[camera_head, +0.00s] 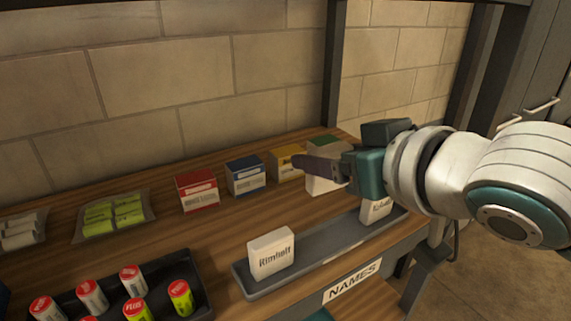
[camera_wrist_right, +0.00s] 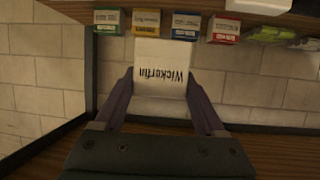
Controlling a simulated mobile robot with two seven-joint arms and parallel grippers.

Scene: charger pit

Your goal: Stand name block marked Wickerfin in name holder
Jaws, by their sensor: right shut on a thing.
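My right gripper (camera_head: 300,164) reaches in from the right over the back of the table, above and behind the name holder. It is shut on a white block marked Wickerfin (camera_wrist_right: 162,68), whose lettering reads upside down in the right wrist view. In the head view a white face below the fingers (camera_head: 320,186) appears to be this block; its lettering does not show there. The name holder (camera_head: 325,250) is a long dark tray labelled NAMES. A block marked Rimholt (camera_head: 270,253) stands at its left end. Another block (camera_head: 376,211) stands near its right end, partly covered by my wrist.
Red (camera_head: 197,191), blue (camera_head: 245,176), yellow (camera_head: 287,162) and green (camera_head: 325,146) boxes stand in a row behind the holder. A dark tray with several capped cylinders (camera_head: 133,281) is at front left. The holder's middle is clear. A dark post (camera_head: 333,70) rises behind.

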